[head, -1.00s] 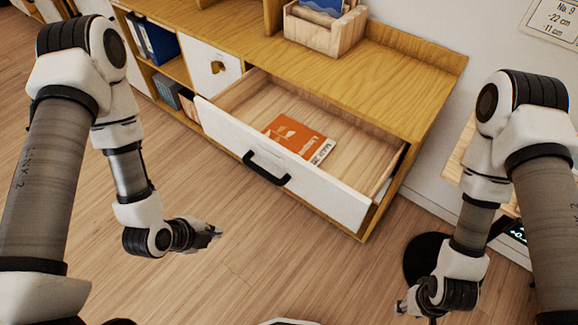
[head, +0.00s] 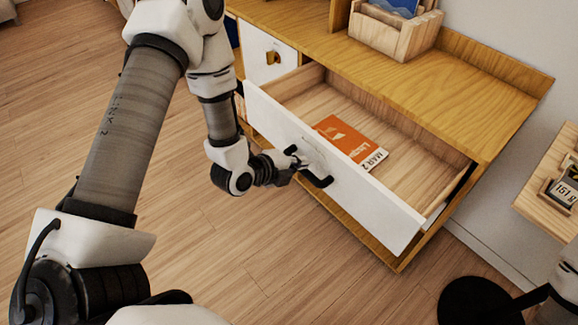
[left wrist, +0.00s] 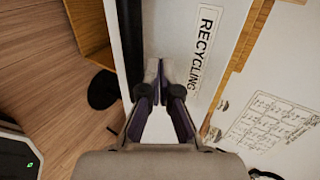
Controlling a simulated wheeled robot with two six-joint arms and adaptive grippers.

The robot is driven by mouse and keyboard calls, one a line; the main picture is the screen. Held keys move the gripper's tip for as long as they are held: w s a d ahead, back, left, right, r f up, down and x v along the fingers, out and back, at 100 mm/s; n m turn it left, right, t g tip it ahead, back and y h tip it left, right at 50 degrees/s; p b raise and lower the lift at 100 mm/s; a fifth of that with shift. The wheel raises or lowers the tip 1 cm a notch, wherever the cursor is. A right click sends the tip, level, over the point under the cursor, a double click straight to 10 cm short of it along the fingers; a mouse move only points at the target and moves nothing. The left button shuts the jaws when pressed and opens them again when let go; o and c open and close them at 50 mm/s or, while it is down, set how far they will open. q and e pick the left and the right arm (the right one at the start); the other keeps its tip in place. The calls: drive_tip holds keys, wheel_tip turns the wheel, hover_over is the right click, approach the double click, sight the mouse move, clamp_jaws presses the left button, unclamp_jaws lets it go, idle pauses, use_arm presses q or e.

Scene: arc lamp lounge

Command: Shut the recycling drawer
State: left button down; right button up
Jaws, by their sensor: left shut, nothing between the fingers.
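The recycling drawer stands pulled open from the wooden cabinet. Its white front (head: 372,205) faces me and carries a black handle (head: 318,181). In the left wrist view the white drawer front (left wrist: 180,25) bears a RECYCLING label (left wrist: 204,45). My right gripper is out of view; only a bit of that arm shows at the lower right.
An orange booklet (head: 350,142) lies in the drawer. A wooden box (head: 398,35) stands on the cabinet top (head: 450,85). A closed white drawer (head: 265,55) is to the left. A black round base (head: 475,302) is on the floor at right. Floor (head: 260,250) before the cabinet is clear.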

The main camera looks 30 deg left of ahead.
use_arm(q)
drive_tip(key=shift+x, duration=1.2)
drive_tip(key=shift+w, duration=0.15)
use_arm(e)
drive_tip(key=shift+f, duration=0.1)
